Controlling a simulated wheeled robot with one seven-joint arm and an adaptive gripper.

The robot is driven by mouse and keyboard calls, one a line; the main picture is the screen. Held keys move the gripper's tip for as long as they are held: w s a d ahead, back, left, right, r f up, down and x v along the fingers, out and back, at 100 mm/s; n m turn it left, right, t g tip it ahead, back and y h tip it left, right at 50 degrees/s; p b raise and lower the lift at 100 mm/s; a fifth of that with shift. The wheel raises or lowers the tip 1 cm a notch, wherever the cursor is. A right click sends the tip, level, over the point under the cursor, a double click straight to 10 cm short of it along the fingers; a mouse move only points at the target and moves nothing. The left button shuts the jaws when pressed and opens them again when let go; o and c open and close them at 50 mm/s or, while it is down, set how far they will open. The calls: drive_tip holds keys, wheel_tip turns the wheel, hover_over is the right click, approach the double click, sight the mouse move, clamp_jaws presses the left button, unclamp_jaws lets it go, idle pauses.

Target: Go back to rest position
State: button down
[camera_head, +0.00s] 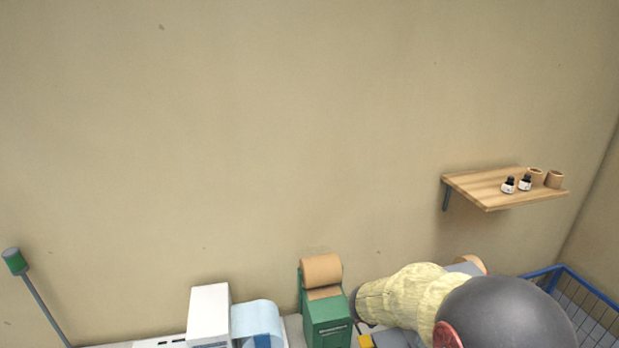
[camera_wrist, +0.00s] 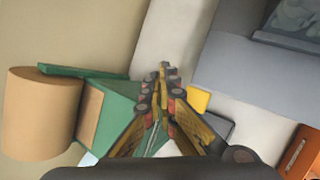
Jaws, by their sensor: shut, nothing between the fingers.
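My gripper (camera_wrist: 164,80) is in the wrist view, its two yellow and dark fingers drawn together at the tips with nothing between them. It hangs above a pale work surface (camera_wrist: 170,40), next to a green dispenser (camera_wrist: 118,112) with a brown paper roll (camera_wrist: 42,112). In the head view my arm, with a yellow sleeve and a dark rounded joint, reaches in at the lower right. The gripper itself is hidden there.
The green dispenser (camera_head: 328,322) stands left of my arm, with a white box (camera_head: 209,312) and a light blue roll (camera_head: 257,318) further left. A wooden shelf (camera_head: 485,192) with small bottles and brown cups is on the wall. A blue wire basket (camera_head: 560,275) is at right.

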drive_tip(key=s+d+m, duration=0.1)
drive_tip(key=s+d+f+m+g, duration=0.1)
drive_tip(key=s+m, duration=0.1)
drive_tip(key=s+m+h, duration=0.1)
drive_tip(key=s+m, duration=0.1)
drive_tip(key=shift+s+d+f+g, duration=0.25)
drive_tip(key=shift+d+g, duration=0.15)
drive_tip(key=s+a+r+m+y+b, duration=0.1)
drive_tip(key=s+r+m+b, duration=0.2)
drive_tip(key=s, duration=0.6)
drive_tip(key=s+a+r+m+y+b, duration=0.1)
drive_tip(key=s+r+m+b, duration=0.2)
drive_tip(key=s+m+b, duration=0.4)
drive_tip(key=s+a+r+m+y+b, duration=0.1)
drive_tip(key=s+a+r+m+b, duration=0.1)
drive_tip(key=s+m+b, duration=0.3)
drive_tip(key=s+r+m, duration=0.1)
drive_tip(key=s+m, duration=0.2)
drive_tip(key=s, duration=0.4)
drive_tip(key=shift+s+r+m+t+y, duration=0.3)
drive_tip(key=shift+s+r, duration=0.05)
